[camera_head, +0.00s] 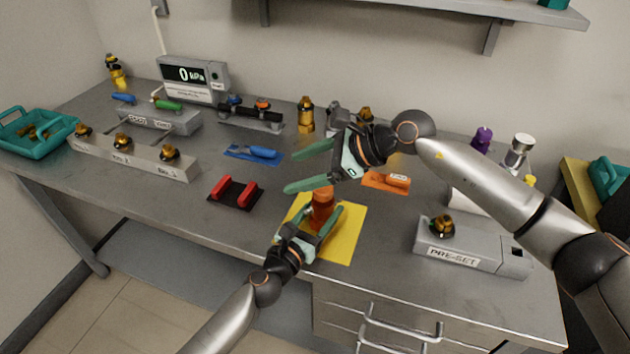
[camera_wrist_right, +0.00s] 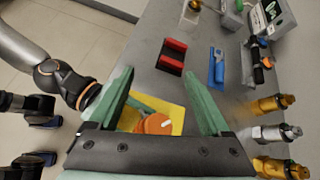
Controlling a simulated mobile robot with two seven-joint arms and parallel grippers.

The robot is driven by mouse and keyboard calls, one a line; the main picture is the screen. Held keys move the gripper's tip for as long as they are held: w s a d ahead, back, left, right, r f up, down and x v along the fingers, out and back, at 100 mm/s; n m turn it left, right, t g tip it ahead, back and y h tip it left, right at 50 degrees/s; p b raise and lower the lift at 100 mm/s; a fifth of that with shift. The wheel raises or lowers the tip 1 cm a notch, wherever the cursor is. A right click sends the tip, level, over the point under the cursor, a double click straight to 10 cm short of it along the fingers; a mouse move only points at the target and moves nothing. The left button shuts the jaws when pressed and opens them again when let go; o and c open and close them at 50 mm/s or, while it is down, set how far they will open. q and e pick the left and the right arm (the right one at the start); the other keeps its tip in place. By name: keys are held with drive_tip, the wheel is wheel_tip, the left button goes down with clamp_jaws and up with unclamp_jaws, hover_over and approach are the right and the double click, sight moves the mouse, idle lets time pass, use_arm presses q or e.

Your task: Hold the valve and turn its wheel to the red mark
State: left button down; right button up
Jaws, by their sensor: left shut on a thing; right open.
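The valve (camera_head: 323,197), with an orange-red top, stands over the yellow mat (camera_head: 344,240). My left gripper (camera_head: 321,214) is shut on it from the front. In the right wrist view its round orange wheel (camera_wrist_right: 153,125) carries a short white line; I cannot make out a red mark, and the lower part is hidden. My right gripper (camera_head: 289,172) is open and empty, above and behind the valve. In the right wrist view its green fingers (camera_wrist_right: 155,74) are wide apart, with the wheel below and between them.
A black holder with red bars (camera_head: 235,192) lies left of the mat, and a blue tool (camera_head: 254,152) behind it. An orange tool (camera_head: 386,181) lies behind right. A grey PRE-SET block (camera_head: 465,252) stands at the right. Brass fittings and a gauge box (camera_head: 193,78) are farther back.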

drive_tip(key=s+a+t+y, duration=0.1)
drive_tip(key=s+y, duration=0.1)
drive_tip(key=m+t+h, duration=0.3)
drive_tip(key=m+t, duration=0.8)
approach(323, 194)
drive_tip(key=w, duration=0.3)
drive_tip(key=x, duration=1.2)
drive_tip(key=shift+a+f, duration=0.3)
drive_tip(key=shift+f, duration=0.1)
drive_tip(key=shift+s, duration=0.15)
clamp_jaws()
